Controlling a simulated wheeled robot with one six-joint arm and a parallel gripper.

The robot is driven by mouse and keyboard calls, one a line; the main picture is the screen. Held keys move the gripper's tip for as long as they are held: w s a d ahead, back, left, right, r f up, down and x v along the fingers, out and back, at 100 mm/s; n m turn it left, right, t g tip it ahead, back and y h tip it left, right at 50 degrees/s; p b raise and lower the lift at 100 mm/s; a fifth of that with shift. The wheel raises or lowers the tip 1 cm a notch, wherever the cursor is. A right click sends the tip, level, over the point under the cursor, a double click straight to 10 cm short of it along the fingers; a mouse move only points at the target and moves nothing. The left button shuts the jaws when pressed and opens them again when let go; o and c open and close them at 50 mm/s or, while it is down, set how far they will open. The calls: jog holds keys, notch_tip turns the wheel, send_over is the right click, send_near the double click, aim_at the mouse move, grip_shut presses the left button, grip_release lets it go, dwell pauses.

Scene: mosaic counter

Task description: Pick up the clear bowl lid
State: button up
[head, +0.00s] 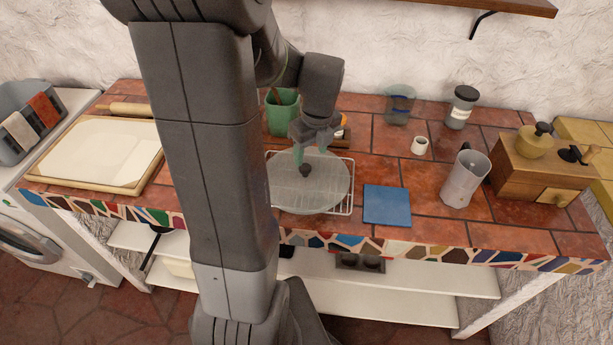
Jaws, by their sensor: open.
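The clear bowl lid (328,188) is a round, see-through greenish disc with a small dark knob (305,170) at its middle. It lies on a white wire rack (347,211) on the tiled counter. My gripper (308,157) is open and points down right over the knob, its fingertips close to it on either side. I cannot tell whether the fingers touch the knob. My own arm hides the counter to the left of the rack.
A blue square (387,205) lies right of the rack. A metal pitcher (465,178), white cup (419,145), jar (461,107), clear container (400,104) and wooden grinder (541,168) stand right.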

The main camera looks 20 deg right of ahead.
aim_at(305, 167)
jog(key=shift+w+a+f+p, duration=0.15)
jog(key=shift+w+f, duration=0.05)
jog(key=shift+f, duration=0.7)
jog(key=shift+w+a+f+p, duration=0.15)
jog(key=shift+w+f+p, duration=0.1)
jog(key=shift+f, duration=0.7)
jog(key=shift+w+a+f+p, duration=0.1)
jog(key=shift+w+a+f, duration=0.1)
jog(key=shift+f, duration=0.7)
grip_shut()
